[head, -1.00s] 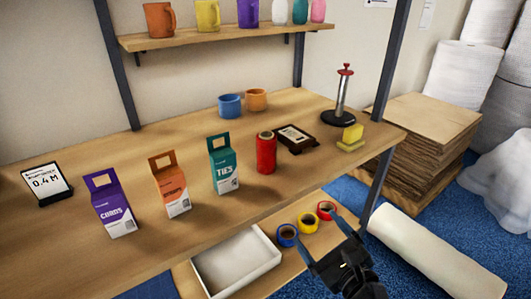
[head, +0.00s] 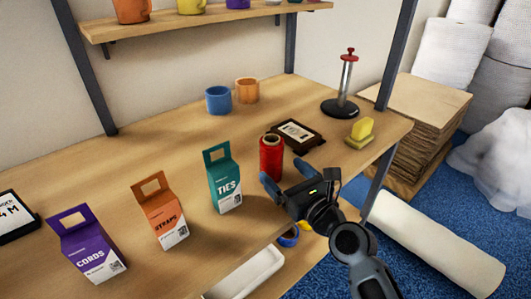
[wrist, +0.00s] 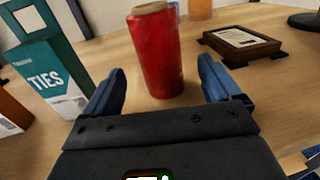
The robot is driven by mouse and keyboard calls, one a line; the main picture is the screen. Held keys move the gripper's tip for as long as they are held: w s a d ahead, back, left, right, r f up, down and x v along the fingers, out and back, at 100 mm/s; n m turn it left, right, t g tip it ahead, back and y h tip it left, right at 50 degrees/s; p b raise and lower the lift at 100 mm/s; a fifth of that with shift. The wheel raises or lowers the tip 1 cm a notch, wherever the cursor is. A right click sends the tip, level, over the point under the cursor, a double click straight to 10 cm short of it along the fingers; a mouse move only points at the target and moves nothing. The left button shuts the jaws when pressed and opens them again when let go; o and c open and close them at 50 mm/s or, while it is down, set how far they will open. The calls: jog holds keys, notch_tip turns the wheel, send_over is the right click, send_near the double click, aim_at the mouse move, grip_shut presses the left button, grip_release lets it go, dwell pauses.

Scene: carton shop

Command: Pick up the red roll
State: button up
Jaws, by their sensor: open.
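The red roll (head: 271,158) stands upright on the wooden table, right of the teal TIES carton (head: 224,178). My gripper (head: 287,178) is open just in front of the roll, low over the table. In the wrist view the red roll (wrist: 157,55) stands ahead, between the lines of the two blue fingers (wrist: 160,92). Its lower part shows between the fingertips, and its top shows a tan core. The fingers do not appear to touch it.
The TIES carton stands close to the left finger in the wrist view (wrist: 48,72). A dark framed plaque (head: 297,133) lies behind right of the roll. Orange (head: 160,212) and purple (head: 86,245) cartons stand left. A yellow sponge-like block (head: 360,131) and a red-topped post (head: 345,85) are right.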

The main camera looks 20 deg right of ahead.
aim_at(267, 155)
jog(key=shift+w+a, duration=0.2)
jog(key=shift+w, duration=1.1)
jog(key=shift+w+a, duration=0.2)
jog(key=shift+w, duration=1.05)
jog(key=shift+w+a, duration=0.2)
jog(key=shift+w, duration=1.1)
jog(key=shift+c, duration=0.5)
jog(key=c, duration=1.1)
jog(key=shift+c, duration=0.2)
jog(key=shift+r, duration=0.1)
